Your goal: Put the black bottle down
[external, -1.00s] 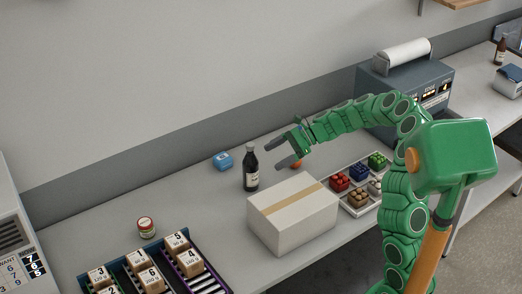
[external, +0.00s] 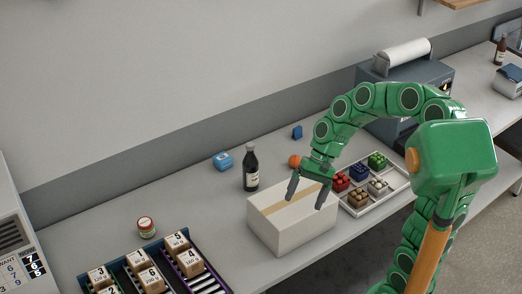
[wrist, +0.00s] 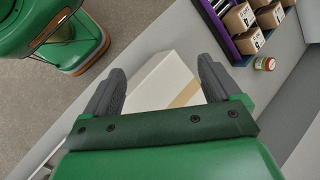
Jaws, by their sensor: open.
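The black bottle (external: 251,168) stands upright on the grey table behind the cardboard box, with a pale label on its front. My gripper (external: 307,196) is open and empty above the right part of the box, to the right of the bottle and apart from it. In the wrist view the two dark fingers of my gripper (wrist: 160,82) are spread, with the box (wrist: 163,84) showing between them. The bottle is not seen in the wrist view.
The taped white box (external: 285,226) stands in front of the bottle. A tray of coloured blocks (external: 398,184) lies to the right. A blue item (external: 222,161), an orange ball (external: 294,161) and a small jar (external: 146,227) are nearby. Numbered boxes (external: 153,281) fill racks at the front left.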

